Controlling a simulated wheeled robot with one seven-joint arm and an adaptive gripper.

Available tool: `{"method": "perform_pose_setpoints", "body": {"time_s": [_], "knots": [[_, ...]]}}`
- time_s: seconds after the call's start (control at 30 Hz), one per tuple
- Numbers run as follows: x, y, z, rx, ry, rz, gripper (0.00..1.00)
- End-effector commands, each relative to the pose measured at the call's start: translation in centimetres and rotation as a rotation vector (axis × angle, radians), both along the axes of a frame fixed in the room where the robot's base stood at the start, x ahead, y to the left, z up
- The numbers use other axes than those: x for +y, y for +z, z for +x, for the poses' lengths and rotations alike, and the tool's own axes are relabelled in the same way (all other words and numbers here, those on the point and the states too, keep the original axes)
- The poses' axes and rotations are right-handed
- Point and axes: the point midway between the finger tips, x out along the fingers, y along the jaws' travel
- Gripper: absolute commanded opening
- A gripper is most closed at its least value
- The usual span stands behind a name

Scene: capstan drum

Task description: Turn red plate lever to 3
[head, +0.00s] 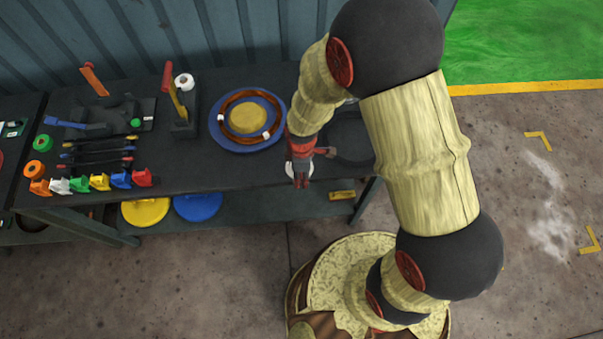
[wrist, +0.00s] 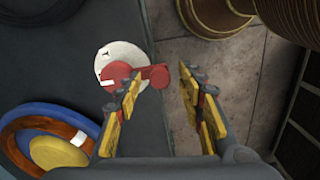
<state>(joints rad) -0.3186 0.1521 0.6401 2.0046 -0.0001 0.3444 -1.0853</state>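My gripper (wrist: 161,78) is open in the wrist view, with a clear gap between its two fingers. The red plate lever (wrist: 155,76) lies over a round white dial (wrist: 120,52) near the table edge. Its arm points right, and its end shows in the gap between the fingertips, partly behind the left finger. I cannot tell how far below the tips it lies or whether they touch it. The dial bears a small dark mark too small to read. In the head view my gripper (head: 302,181) hangs at the table's front edge; the dial is not clear there.
A blue drum (head: 279,101) with a brown ring and yellow centre sits on the dark table (head: 185,165), left of my gripper. Tools and coloured clips (head: 100,183) fill the left side.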

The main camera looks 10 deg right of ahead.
Motion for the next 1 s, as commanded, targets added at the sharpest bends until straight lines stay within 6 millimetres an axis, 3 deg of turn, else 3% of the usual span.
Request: {"method": "perform_pose_setpoints", "body": {"time_s": [0.7,1.0], "knots": [[0.00,0.03,-0.01,0.000,0.000,0.000,0.00],[-0.01,0.03,-0.02,0.001,0.000,0.000,0.00]]}}
